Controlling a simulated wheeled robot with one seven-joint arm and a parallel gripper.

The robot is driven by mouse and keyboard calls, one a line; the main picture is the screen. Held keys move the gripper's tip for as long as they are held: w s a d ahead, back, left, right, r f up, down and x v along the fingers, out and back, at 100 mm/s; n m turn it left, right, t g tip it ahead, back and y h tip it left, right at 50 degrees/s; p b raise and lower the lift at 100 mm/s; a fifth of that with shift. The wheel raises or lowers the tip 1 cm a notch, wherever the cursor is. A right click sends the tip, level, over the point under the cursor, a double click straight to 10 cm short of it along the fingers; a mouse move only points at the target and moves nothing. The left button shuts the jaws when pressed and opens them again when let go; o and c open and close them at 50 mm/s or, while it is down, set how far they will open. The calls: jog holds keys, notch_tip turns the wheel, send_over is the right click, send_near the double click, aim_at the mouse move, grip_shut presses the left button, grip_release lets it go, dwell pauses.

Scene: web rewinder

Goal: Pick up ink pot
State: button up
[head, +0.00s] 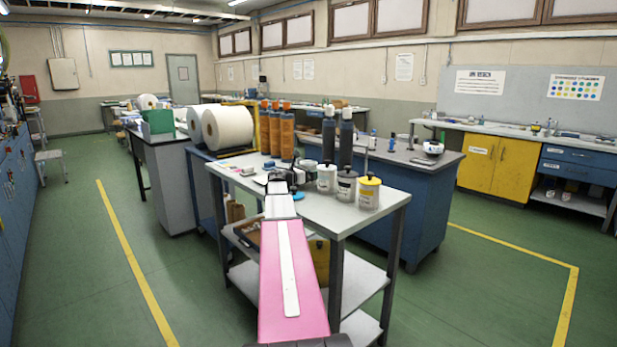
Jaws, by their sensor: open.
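Three ink pots stand upright on the white worktable (375,213), right of centre in the head view. I cannot tell which one is meant. My gripper (279,180) is at the end of my pink arm, over the left part of the tabletop, left of the pots. It is open, small in the picture, and touches none of the pots. My arm hides part of the table's front edge.
Orange-brown cylinders (275,130) and dark cylinders (346,138) stand behind the pots. Small items lie around my gripper. White rolls (227,126) are at back left. A blue bench (410,180) stands behind the table. The green floor is clear at left and right.

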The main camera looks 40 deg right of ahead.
jog(key=c, duration=1.2)
jog(key=shift+o, duration=0.2)
jog(key=shift+r, duration=0.1)
